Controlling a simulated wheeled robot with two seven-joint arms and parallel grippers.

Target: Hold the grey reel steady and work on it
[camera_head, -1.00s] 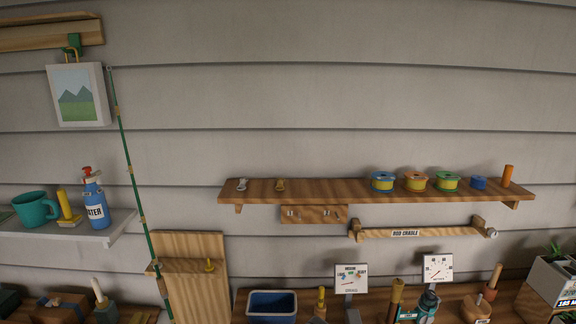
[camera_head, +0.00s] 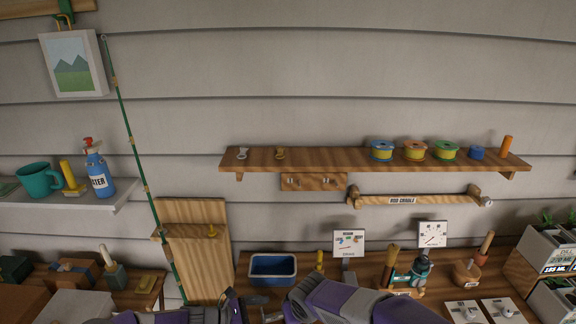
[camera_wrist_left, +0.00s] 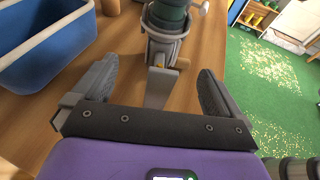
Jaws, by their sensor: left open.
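My left gripper (camera_wrist_left: 153,90) is open and empty, with its two grey fingers spread apart in the left wrist view. It also shows low in the head view (camera_head: 262,307), below the blue tray. Ahead of it in the wrist view stands a grey reel (camera_wrist_left: 164,48) on a grey foot, with a dark green part above and a small knob on its right. The fingers are apart from the reel. In the head view I cannot make out the reel. A purple right arm link (camera_head: 340,300) crosses the bottom there; my right gripper's fingers cannot be made out.
The blue tray (camera_head: 252,280) is on the bench just beyond the left gripper. A gauge (camera_head: 349,243), a teal-topped tool (camera_head: 415,272) and wooden-handled items stand behind the right arm. A wall shelf (camera_head: 330,160) carries several spools. A green rod (camera_head: 136,160) leans at left.

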